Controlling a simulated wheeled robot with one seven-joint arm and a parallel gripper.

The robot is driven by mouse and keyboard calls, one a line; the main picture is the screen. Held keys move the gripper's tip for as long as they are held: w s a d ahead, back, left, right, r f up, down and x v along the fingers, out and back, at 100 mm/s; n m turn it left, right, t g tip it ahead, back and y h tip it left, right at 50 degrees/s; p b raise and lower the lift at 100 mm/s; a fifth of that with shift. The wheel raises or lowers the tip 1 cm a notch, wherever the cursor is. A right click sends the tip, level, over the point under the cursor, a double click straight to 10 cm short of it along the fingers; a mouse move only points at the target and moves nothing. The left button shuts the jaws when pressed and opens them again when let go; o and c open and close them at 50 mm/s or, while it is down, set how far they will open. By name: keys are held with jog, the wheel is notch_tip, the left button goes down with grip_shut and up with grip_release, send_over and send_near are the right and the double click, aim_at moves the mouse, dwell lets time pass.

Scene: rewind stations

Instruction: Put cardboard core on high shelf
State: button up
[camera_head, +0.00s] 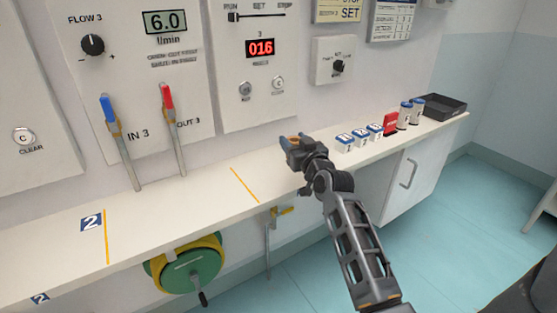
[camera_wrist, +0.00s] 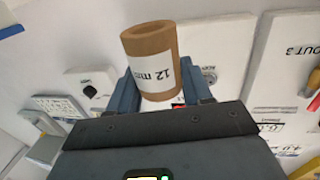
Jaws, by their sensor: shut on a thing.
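The cardboard core (camera_wrist: 148,48) is a short brown tube with a white label reading "12 m…". In the wrist view it sits between the two fingers of my gripper (camera_wrist: 160,88), which is shut on it. In the head view my gripper (camera_head: 294,147) is above the white counter, in front of the wall panels. Only a small brown bit of the core (camera_head: 291,138) shows there. I cannot make out a high shelf in either view.
The white counter (camera_head: 205,201) is mostly clear at the left and middle. Blue-and-white boxes (camera_head: 360,137), a red box (camera_head: 390,122), small cylinders (camera_head: 411,112) and a black tray (camera_head: 441,107) stand at its right. A green reel (camera_head: 192,268) hangs below. Blue-handled (camera_head: 110,112) and red-handled (camera_head: 168,100) hoses rise above.

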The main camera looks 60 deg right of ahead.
jog(key=w+f, duration=0.1)
jog(key=w+a+f, duration=0.1)
jog(key=w+a+p, duration=0.1)
jog(key=w, duration=0.1)
jog(key=shift+a+f, duration=0.1)
jog(key=shift+f, duration=0.3)
jog(key=shift+f+b, duration=0.4)
jog(key=shift+f, duration=1.55)
jog(key=shift+f, duration=0.15)
jog(key=o, duration=1)
